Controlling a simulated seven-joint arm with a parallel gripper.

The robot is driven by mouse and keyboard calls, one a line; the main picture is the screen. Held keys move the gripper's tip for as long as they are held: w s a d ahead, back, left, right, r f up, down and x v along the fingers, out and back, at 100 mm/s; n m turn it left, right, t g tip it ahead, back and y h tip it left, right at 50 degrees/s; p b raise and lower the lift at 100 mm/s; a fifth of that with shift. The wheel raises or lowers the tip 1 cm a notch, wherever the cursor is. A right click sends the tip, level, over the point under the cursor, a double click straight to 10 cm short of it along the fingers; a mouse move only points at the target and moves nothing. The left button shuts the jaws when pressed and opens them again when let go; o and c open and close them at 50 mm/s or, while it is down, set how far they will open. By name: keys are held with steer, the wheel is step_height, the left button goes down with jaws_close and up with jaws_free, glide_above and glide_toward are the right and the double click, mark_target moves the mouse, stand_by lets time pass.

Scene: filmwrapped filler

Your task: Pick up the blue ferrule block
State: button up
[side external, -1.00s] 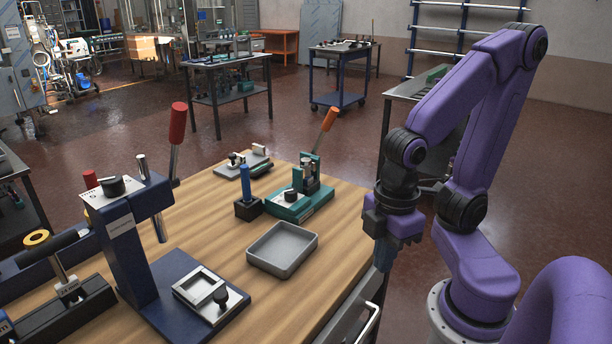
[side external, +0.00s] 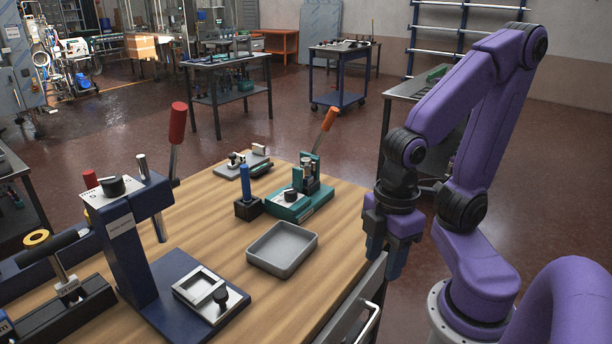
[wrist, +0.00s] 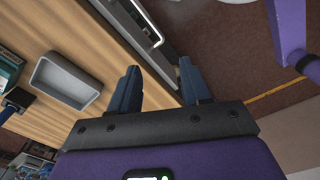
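The blue ferrule block appears to be the small black block with an upright blue post (side external: 246,188). It stands on the wooden table, left of the green press and behind the grey tray. In the wrist view the black block (wrist: 18,97) is at the left edge, with part of its blue post cut off. My gripper (side external: 385,268) hangs pointing down off the table's right edge, far to the right of the block. In the wrist view its two blue-grey fingers (wrist: 159,66) are apart, with nothing between them.
An empty grey tray (side external: 282,270) lies between my gripper and the block. A green press with an orange lever (side external: 293,207) stands beside the block. A tall dark blue press (side external: 130,250) stands at the left. A metal handle (side external: 362,325) juts from the table's side.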

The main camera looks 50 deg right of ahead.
steer(key=shift+o, duration=0.6)
steer(key=w+d+n+h, duration=0.25)
steer(key=w+h, duration=0.65)
steer(key=w, duration=1.1)
steer(key=n+h, duration=0.3)
steer(key=h, duration=0.6)
glide_toward(307, 159)
steer(key=d, duration=0.3)
steer(key=shift+d+f+g, duration=0.1)
steer(key=shift+d+g, duration=0.2)
steer(key=shift+w+d, duration=0.15)
steer(key=shift+d, duration=3.1)
